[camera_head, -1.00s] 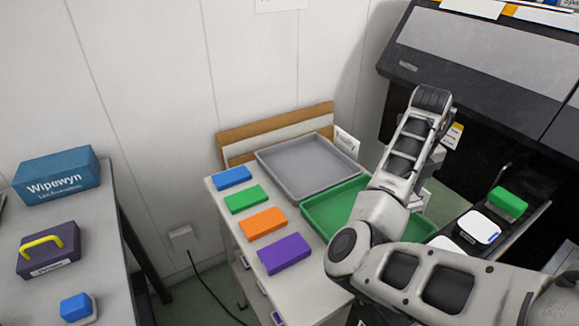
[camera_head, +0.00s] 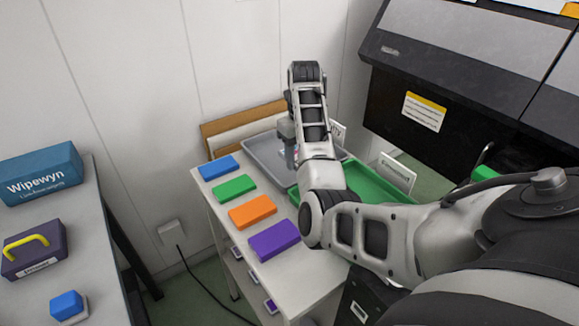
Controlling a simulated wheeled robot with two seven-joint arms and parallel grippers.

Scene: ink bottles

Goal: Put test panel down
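My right arm comes in from the right. Its gripper (camera_head: 289,146) points down over the grey tray (camera_head: 260,150), partly hidden behind the forearm. A small pale and pinkish patch shows near its fingertips. I cannot tell whether it is a test panel held there, nor whether the fingers are open or shut. The green tray (camera_head: 372,183) is beside the grey tray, partly covered by my arm. A white label card (camera_head: 397,172) stands at its back edge. My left gripper is not in view.
Blue (camera_head: 217,167), green (camera_head: 234,189), orange (camera_head: 253,212) and purple (camera_head: 274,240) blocks line the white table's left side. A dark machine (camera_head: 440,75) stands at the back right. A grey side table (camera_head: 100,262) holds boxes at the left, with a floor gap between.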

